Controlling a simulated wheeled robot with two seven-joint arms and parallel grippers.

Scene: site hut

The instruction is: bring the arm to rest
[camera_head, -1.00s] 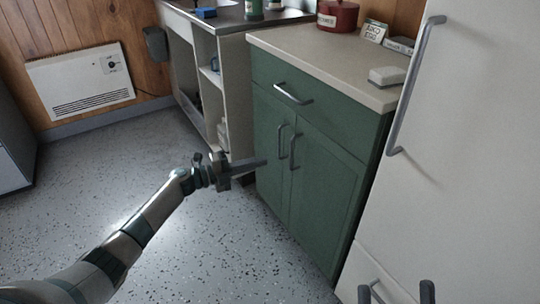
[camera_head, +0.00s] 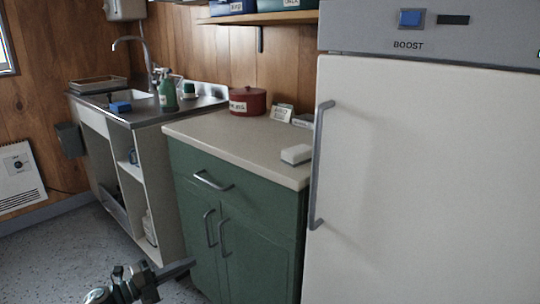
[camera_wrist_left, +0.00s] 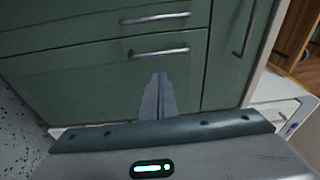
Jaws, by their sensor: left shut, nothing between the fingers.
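My left gripper (camera_head: 180,268) shows at the bottom left of the head view, in front of the lower part of the green cabinet (camera_head: 262,240). Its fingers are shut with nothing between them and point right. In the left wrist view the closed fingers (camera_wrist_left: 158,97) point toward the green cabinet front (camera_wrist_left: 80,80), below two bar handles (camera_wrist_left: 157,53). I cannot tell whether they touch it. My right gripper is not in view now.
A white fridge (camera_head: 420,180) with a long handle stands at the right. The counter holds a red pot (camera_head: 247,101) and a white block (camera_head: 296,154). A sink unit (camera_head: 120,113) stands at the left, with a wall heater (camera_head: 18,178) beyond. Speckled floor (camera_head: 60,255) is clear at lower left.

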